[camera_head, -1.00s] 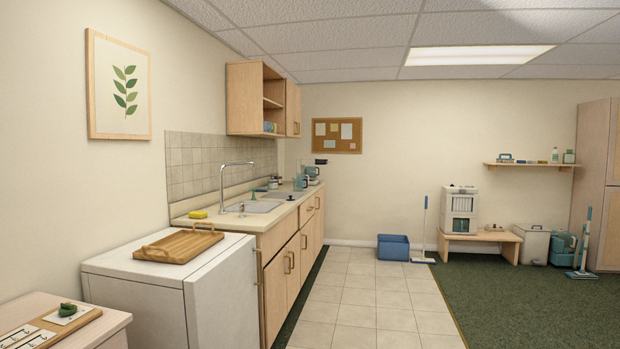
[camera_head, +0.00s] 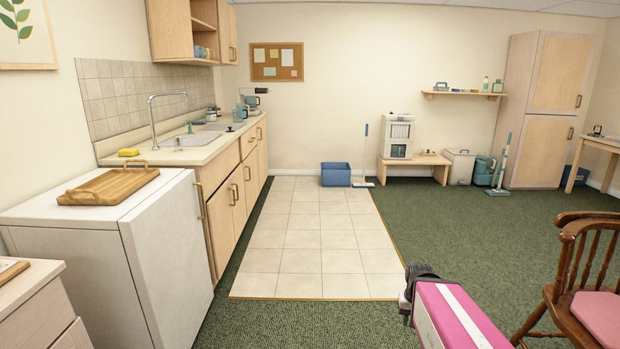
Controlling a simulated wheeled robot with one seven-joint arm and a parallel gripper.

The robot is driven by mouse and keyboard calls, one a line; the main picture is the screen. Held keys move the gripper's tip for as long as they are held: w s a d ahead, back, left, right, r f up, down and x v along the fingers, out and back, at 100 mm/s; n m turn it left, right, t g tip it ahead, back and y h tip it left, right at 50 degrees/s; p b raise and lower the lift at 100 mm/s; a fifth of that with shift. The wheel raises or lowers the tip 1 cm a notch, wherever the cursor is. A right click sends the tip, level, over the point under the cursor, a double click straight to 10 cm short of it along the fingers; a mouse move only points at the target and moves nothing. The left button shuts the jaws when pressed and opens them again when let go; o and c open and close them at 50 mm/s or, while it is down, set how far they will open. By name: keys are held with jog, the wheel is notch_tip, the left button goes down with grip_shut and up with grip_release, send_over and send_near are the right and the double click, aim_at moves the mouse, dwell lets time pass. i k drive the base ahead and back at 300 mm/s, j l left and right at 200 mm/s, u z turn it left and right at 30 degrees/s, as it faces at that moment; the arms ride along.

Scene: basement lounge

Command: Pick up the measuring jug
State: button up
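A small blue-teal vessel (camera_head: 241,112), which looks like the measuring jug, stands upright toward the far end of the kitchen counter (camera_head: 190,150). It is small at this distance, and its handle and markings cannot be made out. A teal and grey appliance (camera_head: 254,100) stands close beside it on the right. A pink and white link of my arm shows at the lower right, well apart from the counter. My gripper's fingers are not in view.
A white fridge (camera_head: 165,250) with a wooden tray (camera_head: 108,186) stands at near left. Tiled floor (camera_head: 310,235) beside the counter is clear. A blue bin (camera_head: 335,175) and mop stand at the back wall. A wooden chair (camera_head: 570,260) is at right.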

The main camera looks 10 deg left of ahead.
aim_at(243, 106)
jog(key=i+u, duration=0.25)
jog(key=i, duration=3.05)
jog(key=i+u, duration=0.1)
jog(key=i, duration=0.5)
jog(key=i+l+u, duration=0.1)
jog(key=i, duration=0.45)
jog(key=i+l+u, duration=0.1)
jog(key=i, duration=0.5)
jog(key=i+l+u, duration=0.2)
jog(key=i+u, duration=0.3)
jog(key=i+l+u, duration=0.25)
jog(key=u, duration=0.2)
jog(key=i+l+u, duration=0.25)
jog(key=l+u, duration=0.25)
jog(key=i+l+u, duration=0.2)
jog(key=l+u, duration=0.25)
